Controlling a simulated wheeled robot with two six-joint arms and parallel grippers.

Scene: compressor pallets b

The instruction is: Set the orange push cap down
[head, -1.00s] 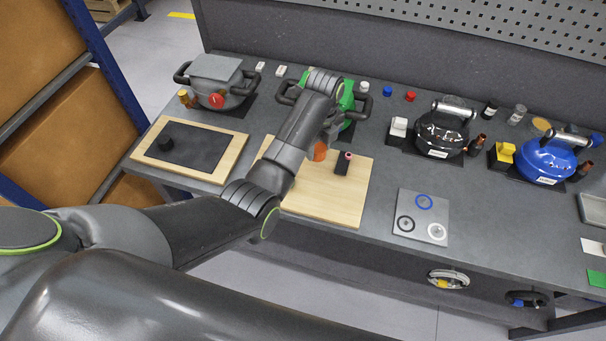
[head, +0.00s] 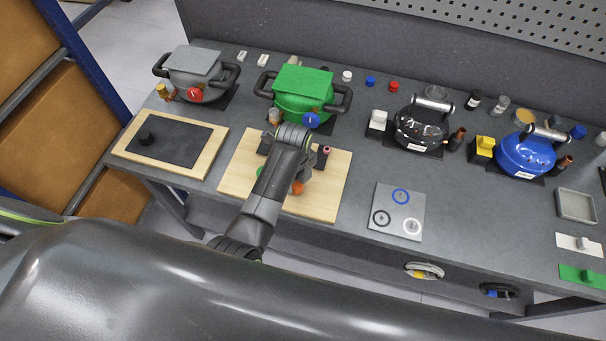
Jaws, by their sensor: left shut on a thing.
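The orange push cap (head: 297,188) shows just right of my left forearm, over the front part of the light wooden board (head: 323,205) in front of the green compressor. My left gripper (head: 299,180) is shut on the cap and points down; my wrist and forearm hide most of its fingers. I cannot tell whether the cap touches the board. A small black block with a pink top (head: 322,156) stands on the board, behind and right of the cap. A green part (head: 260,172) shows left of my forearm. My right gripper is not in view.
The green compressor (head: 302,100) with a blue knob (head: 311,120) stands right behind the board. A second board with a black mat (head: 172,148) lies left. A grey plate with rings (head: 399,228) lies right. The board's front right corner is clear.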

